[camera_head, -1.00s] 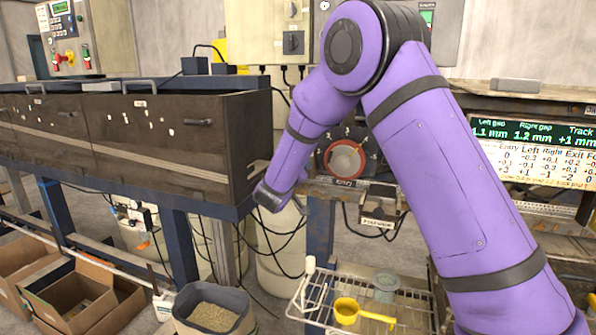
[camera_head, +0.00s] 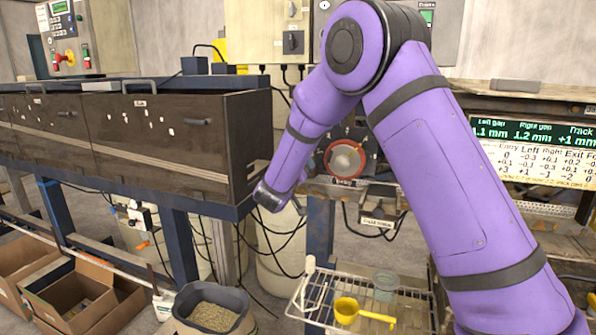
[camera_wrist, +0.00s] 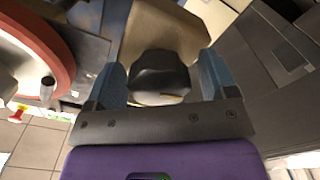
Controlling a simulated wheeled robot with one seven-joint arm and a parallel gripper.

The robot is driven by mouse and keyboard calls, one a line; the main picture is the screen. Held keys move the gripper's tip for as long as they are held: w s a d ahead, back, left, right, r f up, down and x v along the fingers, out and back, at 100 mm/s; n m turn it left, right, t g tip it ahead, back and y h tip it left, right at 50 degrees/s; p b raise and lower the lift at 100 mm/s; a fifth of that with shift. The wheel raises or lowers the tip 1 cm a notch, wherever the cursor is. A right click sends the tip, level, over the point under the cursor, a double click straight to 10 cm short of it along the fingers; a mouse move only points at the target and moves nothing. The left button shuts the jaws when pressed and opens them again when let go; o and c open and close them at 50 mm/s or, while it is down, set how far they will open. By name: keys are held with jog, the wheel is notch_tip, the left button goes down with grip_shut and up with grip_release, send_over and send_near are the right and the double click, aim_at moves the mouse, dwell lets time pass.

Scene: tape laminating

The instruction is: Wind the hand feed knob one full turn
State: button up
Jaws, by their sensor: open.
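A dark, rounded knob (camera_wrist: 160,72), which looks like the hand feed knob, shows in the wrist view. It lies between the two blue-grey fingers of my gripper (camera_wrist: 163,82). The fingers are open, one on each side of the knob, with visible gaps; I cannot tell whether either touches it. In the head view my forearm points down at the machine's near side, and the knob and fingers cannot be made out there.
A red-rimmed wheel (camera_head: 345,158) sits on the machine just right of my wrist; its rim and a small peg fill the left of the wrist view (camera_wrist: 62,75). A dark cabinet (camera_head: 180,140) stands left. A wire rack with a yellow scoop (camera_head: 347,310) is below.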

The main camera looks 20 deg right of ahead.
jog(key=v, duration=1)
jog(key=shift+s+a, duration=0.2)
jog(key=shift+s, duration=0.1)
